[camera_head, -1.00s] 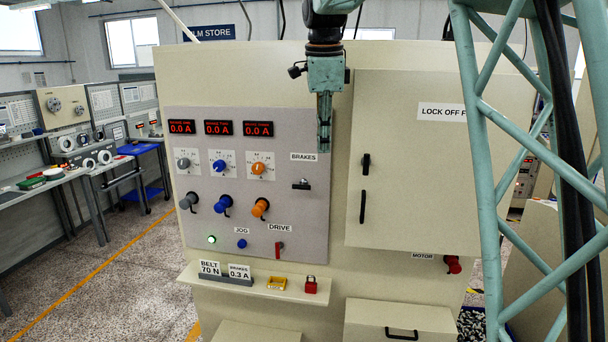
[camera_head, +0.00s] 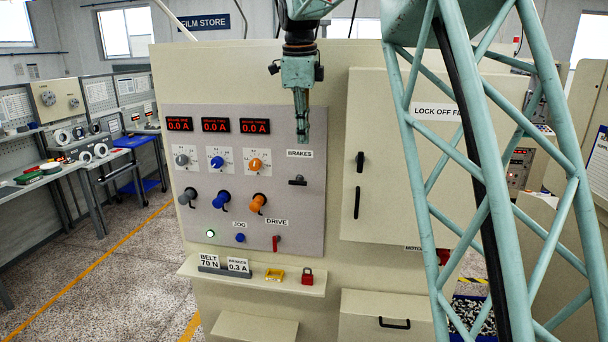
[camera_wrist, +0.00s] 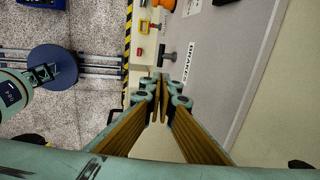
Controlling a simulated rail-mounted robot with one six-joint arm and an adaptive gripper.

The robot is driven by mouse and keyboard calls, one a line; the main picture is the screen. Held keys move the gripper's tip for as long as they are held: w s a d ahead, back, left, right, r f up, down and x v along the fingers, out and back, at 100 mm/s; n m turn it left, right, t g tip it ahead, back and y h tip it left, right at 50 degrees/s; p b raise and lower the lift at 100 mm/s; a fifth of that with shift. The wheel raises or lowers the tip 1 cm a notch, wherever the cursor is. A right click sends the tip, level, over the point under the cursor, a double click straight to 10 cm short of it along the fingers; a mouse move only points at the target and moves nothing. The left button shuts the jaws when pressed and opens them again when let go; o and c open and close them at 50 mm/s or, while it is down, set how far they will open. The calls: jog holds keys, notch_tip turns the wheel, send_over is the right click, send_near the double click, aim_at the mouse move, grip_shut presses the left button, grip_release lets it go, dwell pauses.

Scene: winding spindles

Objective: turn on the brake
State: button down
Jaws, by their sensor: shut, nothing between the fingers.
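The brake switch (camera_head: 298,181) is a small dark handle under the BRAKES label (camera_head: 300,154), on the right side of the grey control panel (camera_head: 290,225). Its handle lies roughly horizontal. My gripper (camera_head: 303,140) points down in front of the panel, just above the label, with its fingers shut and empty. In the wrist view my gripper (camera_wrist: 159,82) has its fingertips together. The brake switch (camera_wrist: 168,56) shows just beyond them, apart from the tips, beside the BRAKES label (camera_wrist: 190,62).
Three knobs with handles stick out left of the brake switch, the orange one (camera_head: 258,203) nearest. A red DRIVE switch (camera_head: 276,243) sits below. A shelf (camera_head: 245,279) with a red padlock (camera_head: 307,276) juts out under the panel. A cabinet door handle (camera_head: 357,203) is to the right.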

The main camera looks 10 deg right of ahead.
aim_at(305, 184)
jog(key=shift+f, duration=0.1)
jog(key=shift+w+d+f+p, duration=0.2)
jog(key=shift+w+f, duration=0.2)
jog(key=shift+f, duration=1.85)
jog(key=shift+w+d+f+p, duration=0.2)
jog(key=shift+w+f, duration=0.25)
jog(key=shift+f, duration=1.8)
jog(key=shift+w+d+f+p, duration=0.2)
jog(key=shift+w+f, duration=0.2)
jog(key=shift+f, duration=1.85)
jog(key=shift+s+d+f+b, duration=0.25)
jog(key=shift+d+f+b, duration=0.25)
jog(key=shift+f+b, duration=0.15)
jog(key=shift+s+d+f+b, duration=0.1)
jog(key=shift+d+f+b, duration=0.1)
jog(key=shift+f+b, duration=0.2)
jog(key=shift+d+f+b, duration=0.25)
jog(key=shift+f+b, duration=0.7)
jog(key=shift+f, duration=0.2)
